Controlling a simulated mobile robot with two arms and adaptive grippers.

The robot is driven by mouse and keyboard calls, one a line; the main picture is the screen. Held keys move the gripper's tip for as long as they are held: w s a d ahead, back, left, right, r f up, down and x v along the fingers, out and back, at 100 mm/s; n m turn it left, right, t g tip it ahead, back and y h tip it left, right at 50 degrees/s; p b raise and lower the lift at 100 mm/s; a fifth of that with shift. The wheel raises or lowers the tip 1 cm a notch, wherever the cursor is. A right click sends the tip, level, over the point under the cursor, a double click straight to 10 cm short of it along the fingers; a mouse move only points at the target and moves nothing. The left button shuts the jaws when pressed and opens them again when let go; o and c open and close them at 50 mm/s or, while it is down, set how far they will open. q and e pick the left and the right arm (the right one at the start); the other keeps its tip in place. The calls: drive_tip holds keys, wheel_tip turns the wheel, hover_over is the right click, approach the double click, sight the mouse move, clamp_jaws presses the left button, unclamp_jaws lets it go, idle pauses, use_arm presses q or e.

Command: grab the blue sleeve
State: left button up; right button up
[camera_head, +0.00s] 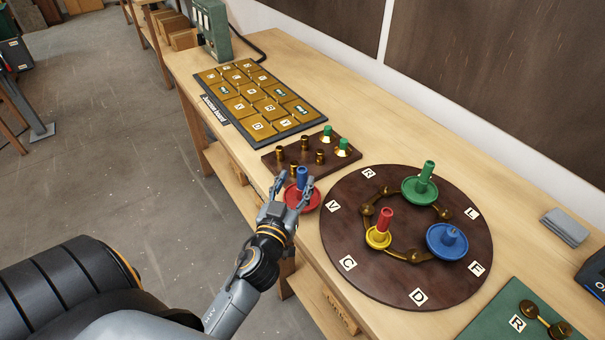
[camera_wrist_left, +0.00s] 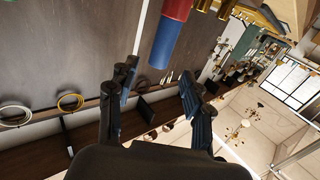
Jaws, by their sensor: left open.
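The blue sleeve (camera_head: 302,176) is a small upright cylinder on a red disc-shaped base (camera_head: 312,199), at the bench's front edge left of the round board. In the left wrist view, the blue sleeve (camera_wrist_left: 166,44) shows below a red part (camera_wrist_left: 177,9). My left gripper (camera_head: 293,184) is open, with its fingers near the sleeve in the head view. In the left wrist view, the sleeve appears ahead of my left gripper (camera_wrist_left: 157,82), roughly between the directions of its two fingers and not visibly touched. My right gripper is in neither view.
A round dark board (camera_head: 345,215) holds green, red-on-yellow and blue pieces. A small brown board (camera_head: 277,158) with brass posts and green-topped pieces stands just behind the sleeve. A lettered panel (camera_head: 258,102) lies farther back. The bench's front edge is close to my gripper.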

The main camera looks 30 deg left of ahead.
sight(301, 176)
use_arm(q)
drive_tip(key=x, duration=0.1)
drive_tip(key=p+x, duration=0.1)
drive_tip(key=x, duration=0.3)
drive_tip(key=shift+d+f, duration=0.2)
drive_tip(key=shift+f, duration=0.2)
drive_tip(key=shift+s, duration=0.1)
clamp_jaws()
